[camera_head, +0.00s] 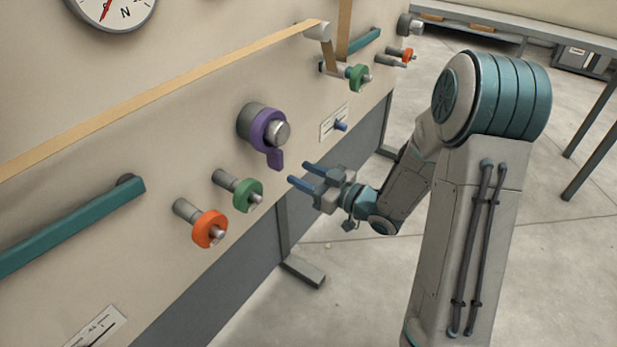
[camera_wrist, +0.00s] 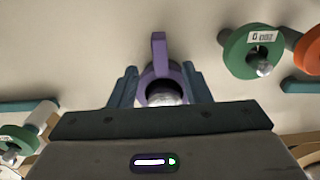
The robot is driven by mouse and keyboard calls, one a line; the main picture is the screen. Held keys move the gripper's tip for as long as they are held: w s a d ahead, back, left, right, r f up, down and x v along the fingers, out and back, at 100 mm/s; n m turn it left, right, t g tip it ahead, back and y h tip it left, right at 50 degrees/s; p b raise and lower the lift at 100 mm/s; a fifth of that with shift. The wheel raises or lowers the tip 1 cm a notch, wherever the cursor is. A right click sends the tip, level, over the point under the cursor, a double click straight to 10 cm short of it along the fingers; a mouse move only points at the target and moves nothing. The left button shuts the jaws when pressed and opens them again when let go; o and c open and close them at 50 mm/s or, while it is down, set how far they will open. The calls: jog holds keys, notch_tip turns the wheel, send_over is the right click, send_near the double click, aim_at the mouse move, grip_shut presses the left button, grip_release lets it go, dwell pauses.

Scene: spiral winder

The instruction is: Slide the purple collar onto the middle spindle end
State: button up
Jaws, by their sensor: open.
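The purple collar (camera_head: 258,130) is a ring with a tab pointing down. It sits around the thick grey middle spindle (camera_head: 280,132), whose silver tip shows through the ring. In the wrist view the collar (camera_wrist: 159,52) appears straight ahead between the fingers, tab upward, with the spindle tip (camera_wrist: 164,97) inside it. My gripper (camera_head: 298,173) is open and empty, with two blue fingers. In the head view it is to the right of and below the collar's tab, apart from it. My gripper (camera_wrist: 160,88) partly hides the lower part of the spindle in the wrist view.
A green collar (camera_head: 247,195) and an orange collar (camera_head: 209,229) sit on smaller spindles at the lower left. Another green collar (camera_head: 358,77) and small orange collar (camera_head: 407,55) are farther right. Floor right of the panel is open.

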aim_at(282, 164)
jog(key=shift+b+x, duration=0.3)
jog(key=shift+x, duration=3.95)
grip_shut()
